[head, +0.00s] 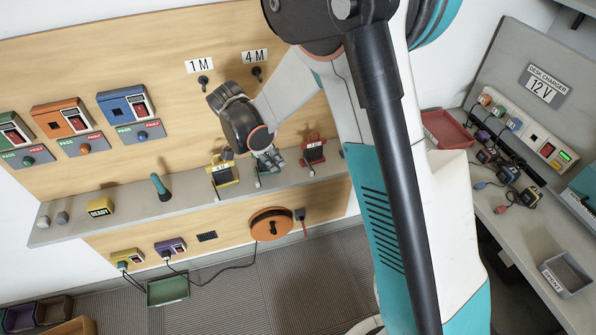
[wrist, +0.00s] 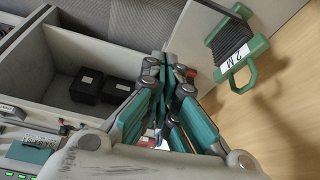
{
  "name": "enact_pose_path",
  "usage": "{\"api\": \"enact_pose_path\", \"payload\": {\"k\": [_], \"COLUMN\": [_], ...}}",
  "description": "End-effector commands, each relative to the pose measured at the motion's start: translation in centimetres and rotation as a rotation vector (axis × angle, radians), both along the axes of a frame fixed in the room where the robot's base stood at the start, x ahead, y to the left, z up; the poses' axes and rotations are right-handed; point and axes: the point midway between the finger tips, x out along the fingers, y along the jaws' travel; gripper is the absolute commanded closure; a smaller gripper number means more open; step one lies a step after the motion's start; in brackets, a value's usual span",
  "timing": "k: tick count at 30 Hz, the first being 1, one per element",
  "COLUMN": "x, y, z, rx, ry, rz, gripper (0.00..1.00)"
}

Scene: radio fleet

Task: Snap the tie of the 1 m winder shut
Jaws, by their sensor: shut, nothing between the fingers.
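A yellow winder (head: 222,178) stands on the wall shelf, with a red winder (head: 313,152) farther right. Their small labels are too small to read surely, so I cannot tell which is the 1 m one. My gripper (head: 271,162) hangs over the shelf between them, partly hidden by my arm. In the wrist view my gripper (wrist: 165,78) has its teal fingers together, holding nothing. A green winder (wrist: 232,48) with black cord and a white label, seemingly 2 M, shows at the upper right, apart from the fingers. I cannot make out the state of any tie.
Hooks under the signs 1 M (head: 203,82) and 4 M (head: 257,73) are empty. A teal upright tool (head: 160,187) and a yellow READY block (head: 100,207) stand on the shelf. An orange reel (head: 271,224) is below it. A charger bench (head: 505,215) is at the right.

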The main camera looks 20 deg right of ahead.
Motion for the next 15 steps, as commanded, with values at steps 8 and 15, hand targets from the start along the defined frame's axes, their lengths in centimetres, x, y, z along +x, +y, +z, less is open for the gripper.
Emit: {"api": "enact_pose_path", "payload": {"k": [8, 15], "x": [0.0, 0.2], "y": [-0.1, -1.2], "z": [-0.2, -3.1], "rx": [0.001, 0.001], "ry": [0.000, 0.000], "rz": [0.001, 0.001], "gripper": [1.00, 1.00]}}
